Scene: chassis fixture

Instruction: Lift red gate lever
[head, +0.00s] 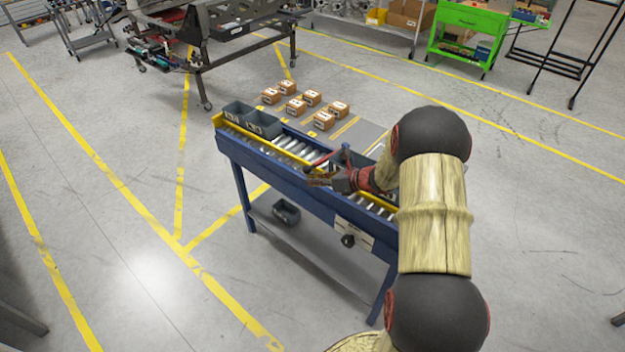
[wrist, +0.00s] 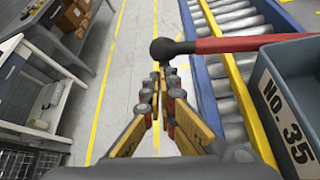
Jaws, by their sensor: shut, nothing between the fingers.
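The red gate lever (wrist: 250,43) crosses the upper right of the wrist view, roughly level, with a black ball knob (wrist: 164,51) at its left end. In the head view the lever (head: 327,160) shows as a thin red bar over the roller conveyor, beside my gripper. My gripper (wrist: 163,72) is shut and empty, its fingertips together just below the knob in the wrist picture. Whether they touch the knob I cannot tell. In the head view my gripper (head: 314,180) is over the conveyor's near side, and my arm hides part of the conveyor behind it.
The roller conveyor has a blue frame (head: 290,185) and yellow rails. A grey bin marked NO. 35 (wrist: 285,110) stands close at the wrist view's right. Two grey bins (head: 264,123) sit at the conveyor's far left end. Several cartons (head: 311,98) stand behind. The floor at left is clear.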

